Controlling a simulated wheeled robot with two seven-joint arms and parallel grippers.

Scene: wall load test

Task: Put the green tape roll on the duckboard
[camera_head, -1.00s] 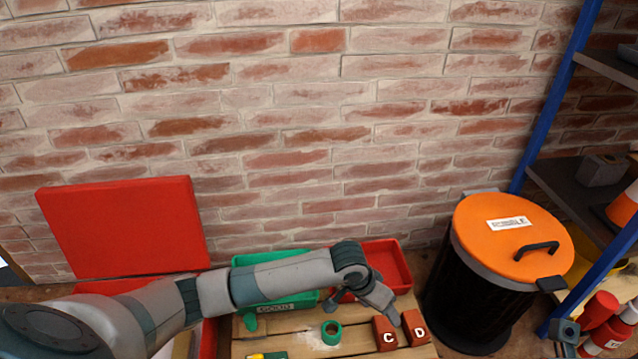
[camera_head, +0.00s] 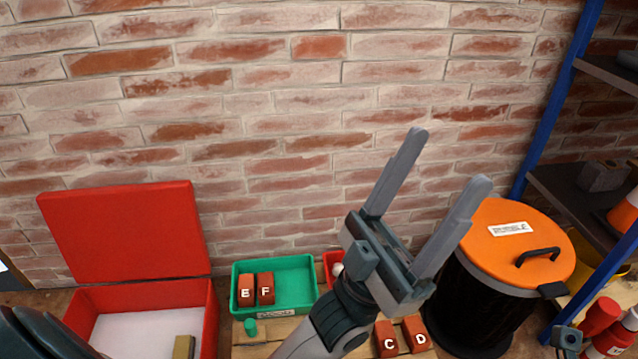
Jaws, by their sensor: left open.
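The wooden slatted board, which looks like the duckboard (camera_head: 243,351), lies at the bottom centre, partly behind my arm. My left gripper (camera_head: 448,158) is raised in front of the brick wall, fingers spread and pointing up, with nothing between them.
A green bin (camera_head: 303,285) holds blocks E and F. A red bin (camera_head: 328,262) is mostly hidden. Blocks C (camera_head: 387,340) and D (camera_head: 414,335) stand right of my arm. An open red box (camera_head: 212,320) is left; an orange-lidded black drum (camera_head: 480,300) and blue-framed shelf (camera_head: 560,100) are right.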

